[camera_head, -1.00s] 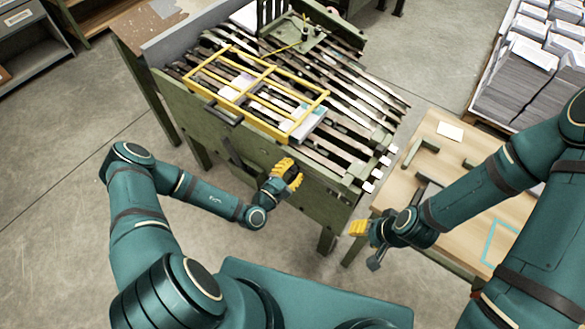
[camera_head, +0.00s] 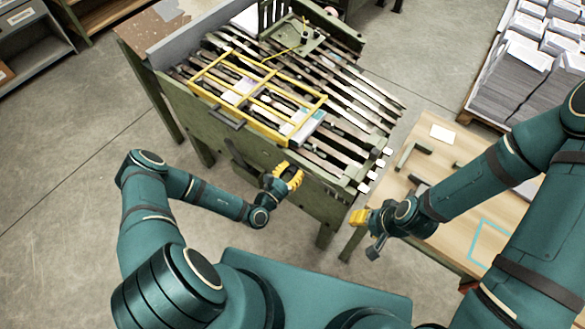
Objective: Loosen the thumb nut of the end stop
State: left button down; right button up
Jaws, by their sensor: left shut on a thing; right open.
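The green gathering machine (camera_head: 215,125) stands ahead of me, with slatted rails and a yellow frame (camera_head: 247,103) on top. At its far end is a green plate (camera_head: 318,46) with a small dark upright knob (camera_head: 305,37); I cannot tell whether this is the end stop and its thumb nut. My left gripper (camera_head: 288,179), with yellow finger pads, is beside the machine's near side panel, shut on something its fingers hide. My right gripper (camera_head: 365,232) is open and appears empty, near the left edge of the wooden bench.
The wooden bench (camera_head: 456,205) at right carries dark green bars (camera_head: 412,156), a cream card (camera_head: 442,134) and a cyan outline. Stacks of paper (camera_head: 508,75) stand on a pallet at far right. Shelving (camera_head: 30,45) is at far left. The concrete floor at left is clear.

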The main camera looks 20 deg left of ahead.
pick_arm(q)
jog(key=n, duration=0.4)
jog(key=shift+n+p, duration=0.3)
jog(key=shift+p, duration=0.05)
jog(key=shift+n, duration=1.6)
jog(key=c, duration=0.6)
grip_release()
jog(key=v, duration=1.2)
